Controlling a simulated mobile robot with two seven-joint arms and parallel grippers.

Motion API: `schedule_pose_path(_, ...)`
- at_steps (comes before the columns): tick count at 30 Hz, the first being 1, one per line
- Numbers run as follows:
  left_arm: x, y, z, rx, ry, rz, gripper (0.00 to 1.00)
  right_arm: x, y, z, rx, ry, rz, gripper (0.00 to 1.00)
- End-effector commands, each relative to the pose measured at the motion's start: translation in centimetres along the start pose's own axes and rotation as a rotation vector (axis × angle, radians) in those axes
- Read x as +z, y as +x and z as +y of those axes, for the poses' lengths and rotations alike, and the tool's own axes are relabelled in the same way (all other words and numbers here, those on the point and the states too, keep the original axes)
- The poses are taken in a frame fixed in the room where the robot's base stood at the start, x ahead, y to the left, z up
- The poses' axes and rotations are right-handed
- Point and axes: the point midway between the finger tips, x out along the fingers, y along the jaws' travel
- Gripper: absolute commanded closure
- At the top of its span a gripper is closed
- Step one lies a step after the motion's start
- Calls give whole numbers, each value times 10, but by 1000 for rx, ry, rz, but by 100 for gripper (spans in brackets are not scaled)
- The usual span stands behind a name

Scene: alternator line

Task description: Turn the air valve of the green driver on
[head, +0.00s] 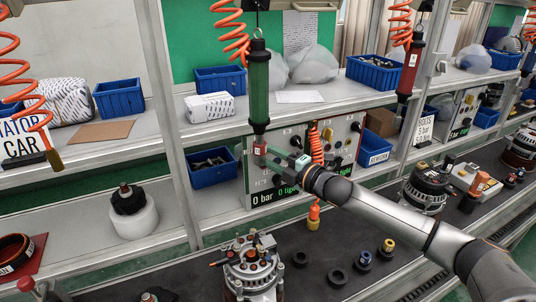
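The green driver (259,88) hangs upright from an orange coiled hose in front of the shelf. Behind and below it stands a grey control panel (345,140) with knobs and a display (275,194) reading "0 bar". A small red part with a pale label (259,149) shows at the panel's left side, just under the driver; it may be the valve. My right gripper (272,154) reaches in from the right, with its tips at or very near this red part. Its fingers are small and partly hidden, so contact and opening are unclear. My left gripper is not in view.
A red driver (410,68) hangs farther right. An orange coiled hose (316,143) hangs close to my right gripper. A blue bin (212,168) stands left of the panel. An alternator (250,268) and black rings (337,278) are on the dark bench below.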

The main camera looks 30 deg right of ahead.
Motion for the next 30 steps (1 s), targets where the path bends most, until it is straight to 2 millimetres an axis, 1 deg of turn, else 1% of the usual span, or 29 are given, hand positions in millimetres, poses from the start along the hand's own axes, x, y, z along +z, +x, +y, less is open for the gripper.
schedule_pose_path(7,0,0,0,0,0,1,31,0,0,0,1,0,0,57)
schedule_pose_path(18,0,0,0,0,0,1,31,0,0,0,1,0,0,99)
schedule_pose_path(30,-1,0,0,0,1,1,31,0,0,0,1,0,0,100)
